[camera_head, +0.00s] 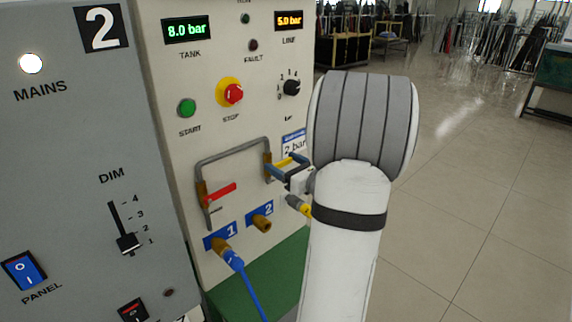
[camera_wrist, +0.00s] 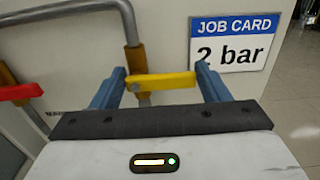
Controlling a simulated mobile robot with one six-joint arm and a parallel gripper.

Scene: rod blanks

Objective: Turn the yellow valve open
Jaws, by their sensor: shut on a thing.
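The yellow valve handle (camera_wrist: 160,82) lies roughly level across the wrist view, on a brass body (camera_wrist: 136,60) under a grey pipe. My gripper (camera_wrist: 165,84) has its two blue fingers at the two ends of the handle and is shut on it. In the head view, the yellow handle (camera_head: 290,162) shows at the right end of the pipe loop, partly covered by my gripper (camera_head: 288,170). My arm hides part of the panel to the right of the valve.
A red valve handle (camera_head: 220,194) is on the pipe's left leg. Ports labelled 1 (camera_head: 220,246) and 2 (camera_head: 262,224) sit below; a blue hose (camera_head: 248,284) leaves port 1. The job card (camera_wrist: 236,42) reads 2 bar. The line display (camera_head: 289,20) reads 5.0 bar. Open floor lies right.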

